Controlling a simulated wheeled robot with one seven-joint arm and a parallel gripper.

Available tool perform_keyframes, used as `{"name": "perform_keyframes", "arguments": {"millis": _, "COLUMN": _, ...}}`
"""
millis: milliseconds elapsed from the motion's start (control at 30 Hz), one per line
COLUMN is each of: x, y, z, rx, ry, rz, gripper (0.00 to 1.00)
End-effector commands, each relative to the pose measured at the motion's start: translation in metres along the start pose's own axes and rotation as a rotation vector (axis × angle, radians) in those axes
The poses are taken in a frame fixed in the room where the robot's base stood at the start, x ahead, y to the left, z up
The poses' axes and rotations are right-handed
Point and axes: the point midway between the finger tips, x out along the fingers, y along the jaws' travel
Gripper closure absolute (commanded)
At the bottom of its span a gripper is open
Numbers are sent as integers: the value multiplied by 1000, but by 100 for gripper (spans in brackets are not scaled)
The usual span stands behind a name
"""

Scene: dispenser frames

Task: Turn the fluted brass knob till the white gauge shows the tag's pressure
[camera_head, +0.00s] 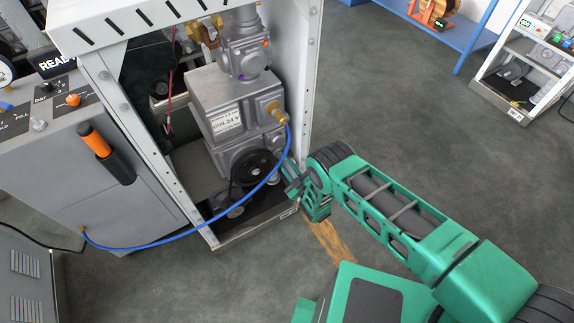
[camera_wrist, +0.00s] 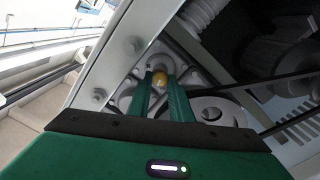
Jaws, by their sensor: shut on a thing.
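My gripper (camera_head: 292,178) reaches into the open side of the dispenser frame, low beside the black pulley. In the wrist view its two green fingers (camera_wrist: 160,92) are closed around a small round brass knob (camera_wrist: 159,78), which shows between the fingertips. The knob's flutes cannot be made out, and in the head view the gripper hides it. A round white dial (camera_head: 4,72), possibly the gauge, is cut off at the left edge; its reading cannot be told. A white label (camera_head: 227,121) on the grey pump body reads "COIL 24 V"; no pressure tag is legible.
A blue hose (camera_head: 200,232) loops from a brass fitting (camera_head: 276,111) past the black pulley (camera_head: 253,167) to the grey cabinet (camera_head: 100,200). The frame's white post (camera_head: 309,80) stands close by my gripper. Open floor (camera_head: 400,110) lies to the right.

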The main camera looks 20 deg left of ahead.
Motion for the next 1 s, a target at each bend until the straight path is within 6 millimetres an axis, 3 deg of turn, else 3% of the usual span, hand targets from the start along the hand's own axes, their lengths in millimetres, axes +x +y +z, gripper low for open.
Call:
{"name": "perform_keyframes", "arguments": {"millis": 500, "x": -1, "y": -4, "z": 0, "rx": -331, "ry": -1, "rz": -3, "gripper": 100}}
{"name": "perform_keyframes", "arguments": {"millis": 1000, "x": -1, "y": -4, "z": 0, "rx": -398, "ry": -1, "rz": -3, "gripper": 100}}
